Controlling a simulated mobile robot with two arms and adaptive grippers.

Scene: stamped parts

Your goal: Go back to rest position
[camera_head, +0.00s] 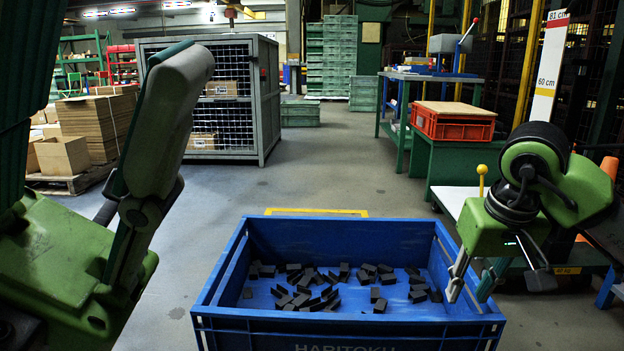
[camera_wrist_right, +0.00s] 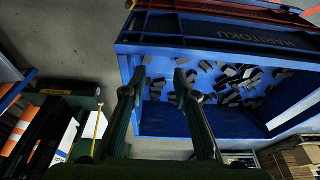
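My right gripper (camera_head: 468,291) hangs at the right wall of a blue crate (camera_head: 235,322), with its fingertips pointing down at about rim height. In the right wrist view its two fingers (camera_wrist_right: 160,78) stand apart with nothing between them, so it is open and empty. The crate shows beyond the fingers there (camera_wrist_right: 222,36). Several dark stamped parts (camera_head: 322,298) lie loose on the crate floor. Whether a finger touches the crate wall I cannot tell. My left arm fills the left side of the head view; its gripper is not visible.
A red crate (camera_head: 452,124) sits on a green bench at the right. A wire mesh cage (camera_head: 262,95) and stacked cardboard boxes (camera_head: 95,125) stand at the back left. A white height sign (camera_head: 549,70) rises at the right.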

